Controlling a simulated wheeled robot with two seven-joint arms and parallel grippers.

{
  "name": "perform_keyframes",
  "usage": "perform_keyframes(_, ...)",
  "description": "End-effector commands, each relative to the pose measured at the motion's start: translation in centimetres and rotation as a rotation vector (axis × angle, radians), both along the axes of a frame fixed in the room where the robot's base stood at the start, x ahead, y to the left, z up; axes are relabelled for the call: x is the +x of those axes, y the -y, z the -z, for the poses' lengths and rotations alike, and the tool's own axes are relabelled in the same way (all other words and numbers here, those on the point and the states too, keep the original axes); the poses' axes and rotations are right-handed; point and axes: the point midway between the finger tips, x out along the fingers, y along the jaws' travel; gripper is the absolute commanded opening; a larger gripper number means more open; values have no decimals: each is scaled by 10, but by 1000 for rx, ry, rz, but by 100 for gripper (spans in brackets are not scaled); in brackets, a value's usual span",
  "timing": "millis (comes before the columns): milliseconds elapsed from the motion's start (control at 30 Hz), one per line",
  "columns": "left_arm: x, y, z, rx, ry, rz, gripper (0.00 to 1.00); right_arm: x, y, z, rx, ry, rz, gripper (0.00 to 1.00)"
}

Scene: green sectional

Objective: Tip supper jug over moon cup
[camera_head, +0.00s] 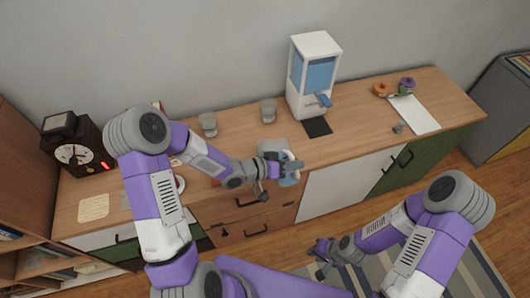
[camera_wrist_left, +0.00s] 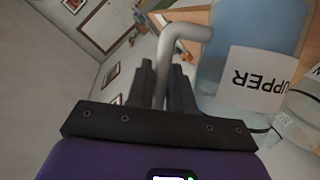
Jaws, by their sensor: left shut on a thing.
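The supper jug (camera_wrist_left: 255,50) is a pale blue vessel with a white label, upside down in the left wrist view and reading "UPPER" where it shows. Its grey bent handle (camera_wrist_left: 178,45) lies between the fingers of my left gripper (camera_wrist_left: 162,85), which is shut on it. In the head view my left gripper (camera_head: 280,168) is over the counter's front edge, with the jug (camera_head: 290,180) partly hidden behind it. A clear vessel with a white label (camera_wrist_left: 290,125) shows beside the jug; I cannot tell whether it is the moon cup. My right gripper (camera_head: 319,259) is low, open and empty, before the cabinets.
Two clear glasses (camera_head: 208,124) (camera_head: 268,110) stand at the back of the wooden counter (camera_head: 350,130). A white and blue dispenser (camera_head: 314,75) stands behind a dark mat (camera_head: 317,127). White paper (camera_head: 415,113) lies at the right.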

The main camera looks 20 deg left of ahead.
Motion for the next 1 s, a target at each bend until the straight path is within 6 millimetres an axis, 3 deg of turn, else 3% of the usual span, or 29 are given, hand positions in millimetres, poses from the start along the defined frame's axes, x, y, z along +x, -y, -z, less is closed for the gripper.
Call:
perform_keyframes(533,1,0,-4,-21,-11,1,0,0,0,-7,0,0,0,30)
perform_keyframes(1000,3,-3,-12,-79,-57,1,0,0,0,-25,0,0,0,30)
